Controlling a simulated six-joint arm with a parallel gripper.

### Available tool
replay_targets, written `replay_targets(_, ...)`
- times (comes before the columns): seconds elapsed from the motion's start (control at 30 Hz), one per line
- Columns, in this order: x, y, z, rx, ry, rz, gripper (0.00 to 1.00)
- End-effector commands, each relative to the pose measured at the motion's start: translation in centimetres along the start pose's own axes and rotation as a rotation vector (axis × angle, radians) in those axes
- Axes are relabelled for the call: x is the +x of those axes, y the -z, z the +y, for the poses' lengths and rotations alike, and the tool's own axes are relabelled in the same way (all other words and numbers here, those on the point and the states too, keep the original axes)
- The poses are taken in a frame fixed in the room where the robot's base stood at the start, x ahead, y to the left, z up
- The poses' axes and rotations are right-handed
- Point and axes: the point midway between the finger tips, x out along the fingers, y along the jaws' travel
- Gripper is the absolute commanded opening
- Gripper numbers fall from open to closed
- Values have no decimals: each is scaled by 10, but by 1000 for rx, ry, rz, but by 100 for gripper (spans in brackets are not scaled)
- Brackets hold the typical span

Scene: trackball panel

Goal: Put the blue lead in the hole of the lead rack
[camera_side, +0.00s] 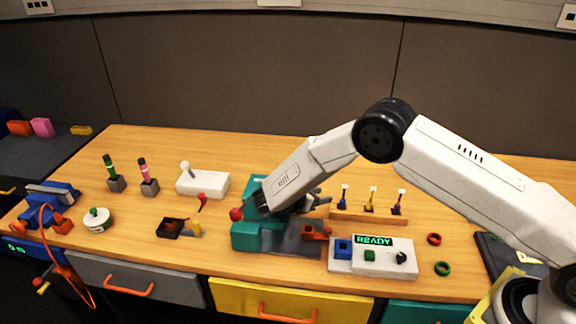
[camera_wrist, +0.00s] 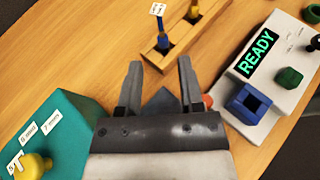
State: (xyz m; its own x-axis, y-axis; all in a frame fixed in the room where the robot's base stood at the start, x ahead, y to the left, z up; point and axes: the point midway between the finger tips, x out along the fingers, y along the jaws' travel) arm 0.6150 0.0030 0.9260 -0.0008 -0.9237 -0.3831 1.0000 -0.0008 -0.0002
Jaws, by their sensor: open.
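The blue lead (camera_side: 345,194) stands upright at the left end of the wooden lead rack (camera_side: 372,218), with a white tag at its top. In the wrist view the blue lead (camera_wrist: 161,36) is at the near end of the rack (camera_wrist: 205,32), just beyond my fingertips. My gripper (camera_wrist: 160,72) is open, and no lead is between its fingers. In the side view my gripper (camera_side: 320,199) is low, left of the rack. Whether the blue lead is fully seated in a hole is too small to tell.
A yellow lead (camera_side: 371,196) and a purple lead (camera_side: 397,203) stand along the rack. The white READY panel (camera_side: 343,267) lies in front, with a blue socket (camera_wrist: 248,103) right of my fingers. A teal block (camera_wrist: 62,125) is close on the left. Bare table lies behind the rack.

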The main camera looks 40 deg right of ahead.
Motion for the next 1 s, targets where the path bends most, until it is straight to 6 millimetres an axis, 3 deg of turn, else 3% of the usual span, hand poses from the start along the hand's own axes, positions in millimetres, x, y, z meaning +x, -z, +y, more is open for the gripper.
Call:
replay_targets(0.53, 3, -10, -11, 56, 37, 91, 48)
replay_targets(1.0, -2, -47, -80, 410, 251, 507, 48)
